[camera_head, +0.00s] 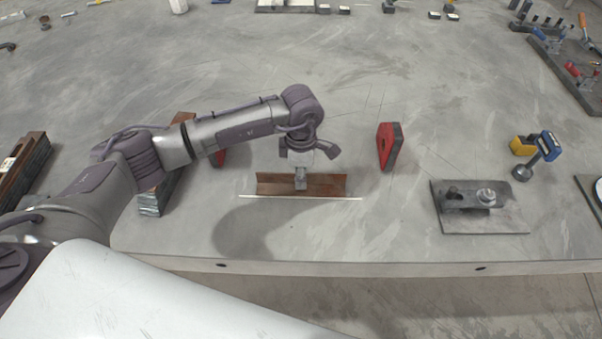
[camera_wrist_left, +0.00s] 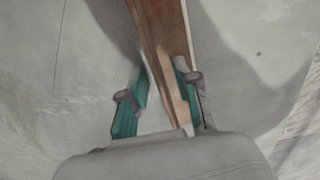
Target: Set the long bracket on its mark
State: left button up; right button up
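The long bracket (camera_head: 329,184) is a rust-brown angle piece in the middle of the table's front part, beside a thin white line (camera_head: 341,198). The line runs along its near side, and the two look nearly parallel. My left gripper (camera_head: 301,184) points down at the bracket's middle. In the left wrist view, its two teal-padded fingers (camera_wrist_left: 160,78) stand apart on either side of part of the bracket (camera_wrist_left: 163,30). Whether either finger touches is not clear. My right gripper is out of view.
A red block (camera_head: 388,147) stands right of the bracket, and a stacked block (camera_head: 152,197) stands left under my arm. A grey clamp plate (camera_head: 505,222) and a blue-and-yellow tool (camera_head: 525,170) lie farther right. The front edge (camera_head: 400,266) is close; the table behind is mostly clear.

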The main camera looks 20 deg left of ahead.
pick_arm(q)
jog(key=shift+r, duration=0.1)
jog(key=shift+r, duration=0.2)
notch_tip(320, 180, up, 12)
jog(key=b, duration=0.1)
jog(key=shift+f+b, duration=0.15)
jog(key=shift+b, duration=0.25)
jog(key=shift+w, duration=0.1)
